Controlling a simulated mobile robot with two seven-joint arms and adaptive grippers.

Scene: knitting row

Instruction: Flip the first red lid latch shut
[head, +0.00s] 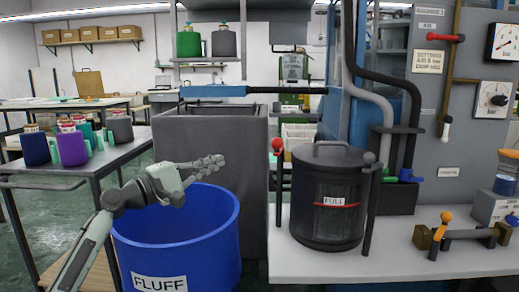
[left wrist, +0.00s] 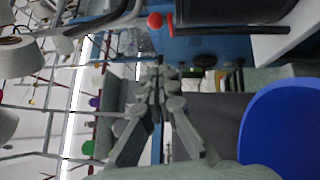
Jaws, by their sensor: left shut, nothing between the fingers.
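A dark lidded canister (head: 327,200) labelled FULL stands on the white counter. A post with a red ball (head: 277,144) stands upright at its left side; this looks like the red lid latch, and the red ball also shows in the left wrist view (left wrist: 155,20). A post with a grey ball (head: 369,158) leans at its right side. The lid (head: 327,154) lies on the canister. My left gripper (head: 216,162) is shut and empty, above the blue bin and left of the red ball, apart from it. In the left wrist view its fingers (left wrist: 160,85) are together. My right gripper is not in view.
The blue FLUFF bin (head: 175,236) stands below my left gripper. A grey cabinet (head: 210,150) stands behind it. A table (head: 95,160) with yarn cones is at left. Hoses, gauges and a red-handled valve (head: 447,38) are at right. A brass valve (head: 460,234) sits on the counter.

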